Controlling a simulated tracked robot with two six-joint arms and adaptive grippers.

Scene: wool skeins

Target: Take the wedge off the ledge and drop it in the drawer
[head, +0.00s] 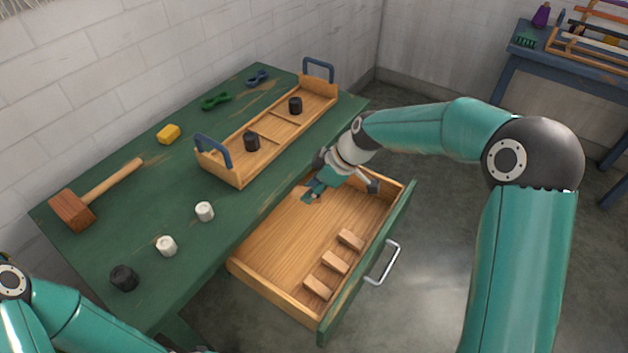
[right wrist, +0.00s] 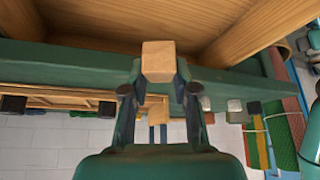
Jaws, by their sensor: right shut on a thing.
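My right gripper (head: 312,191) is over the back part of the open drawer (head: 262,278), beside the green table's edge. In the right wrist view its fingers (right wrist: 158,85) are shut on a pale wooden block, the wedge (right wrist: 158,62). In the head view I cannot make out the held wedge clearly. Whether it touches the drawer cannot be told. Three similar wooden blocks lie in a row along the drawer's front side, one of them the middle block (head: 335,262). I cannot pick out the ledge. Only my left arm shows at the lower left; its gripper is out of view.
The drawer's middle is bare. A blue table (head: 535,65) stands at the back right.

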